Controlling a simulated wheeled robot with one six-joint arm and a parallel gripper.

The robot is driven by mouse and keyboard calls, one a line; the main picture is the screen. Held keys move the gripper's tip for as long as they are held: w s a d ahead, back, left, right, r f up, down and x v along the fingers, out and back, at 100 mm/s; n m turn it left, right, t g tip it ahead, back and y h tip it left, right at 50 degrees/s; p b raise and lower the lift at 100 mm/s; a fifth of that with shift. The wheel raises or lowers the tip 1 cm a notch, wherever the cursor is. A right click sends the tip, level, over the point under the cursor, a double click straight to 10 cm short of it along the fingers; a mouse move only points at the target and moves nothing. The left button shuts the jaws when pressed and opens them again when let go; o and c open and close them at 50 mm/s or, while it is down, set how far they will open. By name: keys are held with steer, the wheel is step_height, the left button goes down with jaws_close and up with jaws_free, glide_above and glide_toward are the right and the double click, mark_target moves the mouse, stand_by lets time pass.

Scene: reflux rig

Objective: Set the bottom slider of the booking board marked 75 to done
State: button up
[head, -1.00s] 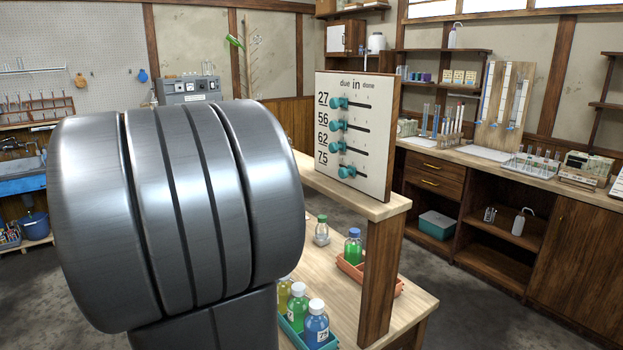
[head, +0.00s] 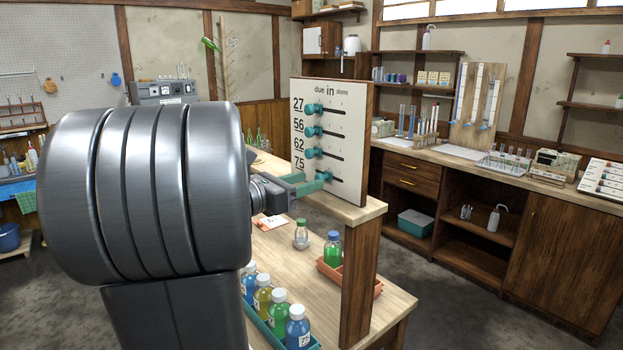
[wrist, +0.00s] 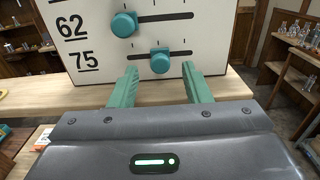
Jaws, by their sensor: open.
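The white booking board (head: 355,135) stands on a wooden ledge, with rows 27, 56, 62 and 75 under the heading "due in done". The bottom slider (wrist: 160,61), teal and marked 75, sits near the middle of its dark slot in the wrist view. The 62 slider (wrist: 124,23) sits farther left in its slot. My gripper (wrist: 159,72) is open before the board, its teal fingers apart to the left and right of the bottom slider, with no clear contact. In the head view my gripper (head: 312,182) partly covers the 75 row.
The wooden ledge (head: 362,212) runs below the board on a post. Bottles stand in a teal tray (head: 262,325) and an orange tray (head: 328,272) on the lower bench. Clear floor lies to the right, before the cabinets (head: 550,250).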

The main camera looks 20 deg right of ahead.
mark_target(323, 178)
steer(key=shift+x, duration=1.25)
jaws_close()
